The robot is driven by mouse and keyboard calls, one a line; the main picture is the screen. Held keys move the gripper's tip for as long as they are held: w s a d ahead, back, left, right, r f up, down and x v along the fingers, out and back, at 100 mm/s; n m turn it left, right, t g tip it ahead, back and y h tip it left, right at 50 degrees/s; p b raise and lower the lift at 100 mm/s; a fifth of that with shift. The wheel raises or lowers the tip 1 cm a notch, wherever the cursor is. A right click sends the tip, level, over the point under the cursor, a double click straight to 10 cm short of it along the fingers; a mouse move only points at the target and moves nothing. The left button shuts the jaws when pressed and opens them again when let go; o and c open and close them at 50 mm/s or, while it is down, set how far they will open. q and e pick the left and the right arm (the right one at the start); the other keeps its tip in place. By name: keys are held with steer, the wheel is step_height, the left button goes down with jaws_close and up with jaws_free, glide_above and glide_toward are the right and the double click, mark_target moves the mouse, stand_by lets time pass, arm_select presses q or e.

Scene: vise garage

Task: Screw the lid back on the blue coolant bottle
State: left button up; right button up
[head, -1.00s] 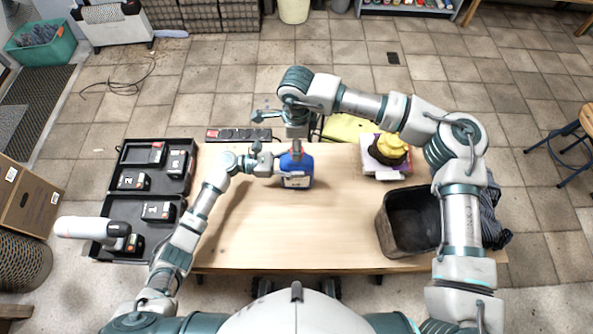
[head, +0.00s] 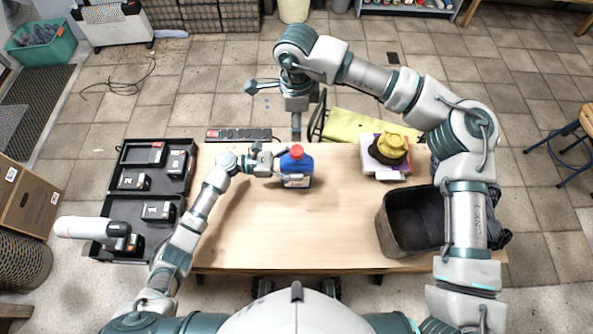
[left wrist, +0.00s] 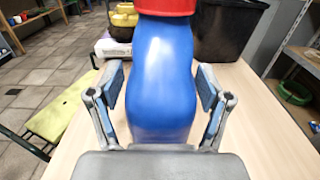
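The blue coolant bottle (head: 297,166) stands upright on the table, with a red lid (head: 297,151) at its top. In the left wrist view the blue body (left wrist: 161,75) fills the middle, and the lower part of the red lid (left wrist: 165,6) shows at the top edge. My left gripper (head: 276,163) is at the bottle's left side. In its wrist view the fingers are spread on both sides of the body, with small gaps. My right gripper (head: 296,133) points down above and behind the lid, apart from it. Its fingers are seen too narrowly to judge.
A dark open bin (head: 384,222) stands at the table's right. A yellow and black object (head: 391,147) sits on a stack at the back right. Black trays (head: 123,208) with batteries and a drill lie on the left. The table's front middle is clear.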

stand_by(0.3)
arm_select(q)
steer(key=a, duration=1.2)
steer(key=shift+w, duration=0.1)
